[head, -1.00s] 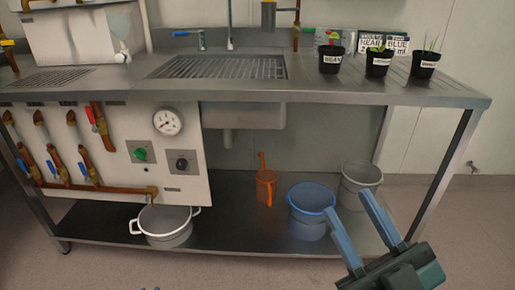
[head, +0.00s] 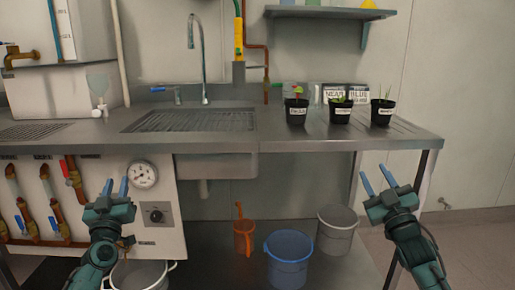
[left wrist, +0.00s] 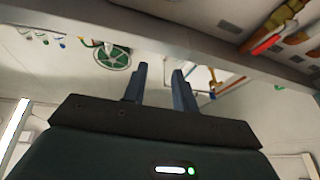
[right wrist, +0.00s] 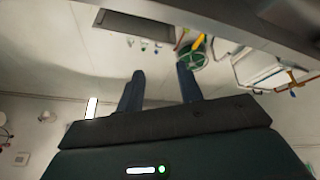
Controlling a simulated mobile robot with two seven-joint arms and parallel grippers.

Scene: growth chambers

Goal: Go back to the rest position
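My left gripper (head: 115,188) is raised in front of the bench's panel at the left of the head view. Its fingers point up, stand apart and hold nothing; the left wrist view shows the same gap (left wrist: 158,80). My right gripper (head: 377,179) is raised in front of the bench's right end. Its fingers also stand apart and are empty, as the right wrist view shows (right wrist: 160,85). Both arms are bent upward at about the same height, apart from the bench as far as I can tell.
A steel bench (head: 290,145) with a sink grate (head: 190,121) spans the view. Three labelled pots (head: 296,111) stand on its right part. Below are an orange watering can (head: 243,238), a blue bucket (head: 288,262), a grey bucket (head: 336,232) and a white pot (head: 140,275). Floor at right is clear.

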